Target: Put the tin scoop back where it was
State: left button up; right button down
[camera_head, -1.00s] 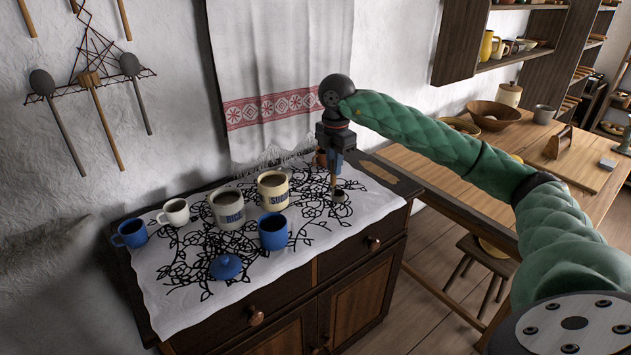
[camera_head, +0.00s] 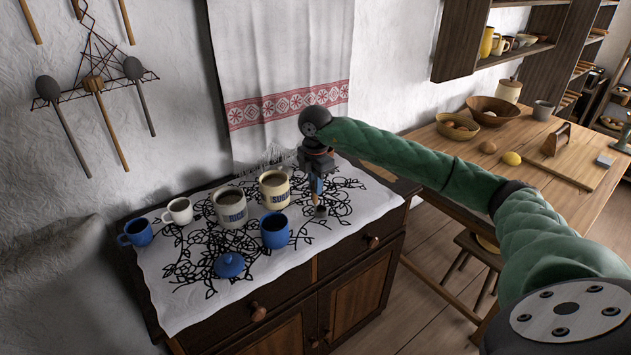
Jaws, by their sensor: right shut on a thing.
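My right gripper (camera_head: 316,184) points down over the right part of the cloth-covered cabinet. It is shut on the tin scoop, whose small grey bowl (camera_head: 321,211) shows just below the fingers. The bowl is at or close above the cloth; I cannot tell if it touches. To its left stand the cream SUGAR canister (camera_head: 274,193), the cream RICE canister (camera_head: 230,208) and a blue canister (camera_head: 274,232). Both cream canisters are open with brownish contents. A blue lid (camera_head: 229,265) lies on the cloth in front. My left gripper is not in view.
A white mug (camera_head: 179,211) and a blue mug (camera_head: 137,233) stand at the cabinet's left. The patterned white cloth (camera_head: 345,228) is bare on the right. A towel (camera_head: 280,70) hangs behind. A wooden table (camera_head: 480,160) with bowls stands at right.

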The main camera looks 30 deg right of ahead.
jog(key=shift+f, duration=0.1)
jog(key=shift+f, duration=0.15)
jog(key=c, duration=1.4)
grip_release()
